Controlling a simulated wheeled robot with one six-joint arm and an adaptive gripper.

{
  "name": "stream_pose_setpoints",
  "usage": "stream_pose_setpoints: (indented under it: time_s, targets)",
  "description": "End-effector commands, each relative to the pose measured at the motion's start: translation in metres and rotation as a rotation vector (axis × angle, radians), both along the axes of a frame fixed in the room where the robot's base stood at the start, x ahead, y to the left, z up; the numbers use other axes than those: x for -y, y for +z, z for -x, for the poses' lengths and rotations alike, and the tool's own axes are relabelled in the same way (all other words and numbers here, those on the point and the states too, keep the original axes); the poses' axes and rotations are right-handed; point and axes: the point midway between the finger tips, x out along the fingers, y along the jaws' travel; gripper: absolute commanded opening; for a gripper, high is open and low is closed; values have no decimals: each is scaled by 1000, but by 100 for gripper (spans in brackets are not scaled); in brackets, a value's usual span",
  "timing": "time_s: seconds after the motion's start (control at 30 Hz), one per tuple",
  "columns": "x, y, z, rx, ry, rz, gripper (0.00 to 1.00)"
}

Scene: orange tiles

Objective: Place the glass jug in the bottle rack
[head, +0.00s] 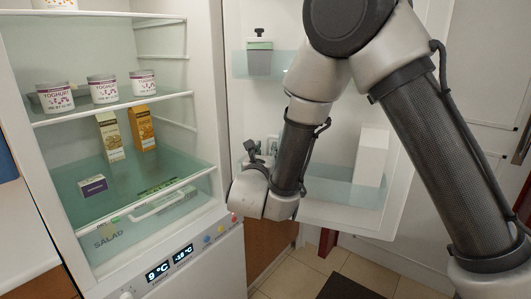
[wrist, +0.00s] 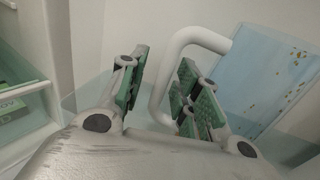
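In the wrist view, a pale blue, yellow-flecked vessel (wrist: 265,80) with a white loop handle (wrist: 185,38) stands at the right; I take it for the jug. It looks tilted in this view. My gripper (wrist: 165,72) has its green-padded fingers apart, one on each side of the handle. The right finger overlaps the handle; I cannot tell if it touches. In the head view my gripper (head: 262,148) is at the lower rack (head: 330,190) of the open fridge door, its fingers partly hidden by my wrist.
A tall white block (head: 371,155) stands in the lower rack; I cannot tell if it is the same vessel. A black-topped container (head: 259,58) sits on the upper door rack. Yoghurt tubs (head: 103,89) and cartons (head: 142,127) stand on the fridge shelves at left.

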Motion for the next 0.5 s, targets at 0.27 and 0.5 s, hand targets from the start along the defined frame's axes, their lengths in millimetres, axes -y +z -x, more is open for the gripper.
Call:
stream_pose_setpoints:
  time_s: [0.27,0.5]
  targets:
    - [-1,3,5,0,1,0,32]
    - [-10,3,53,-1,5,2,32]
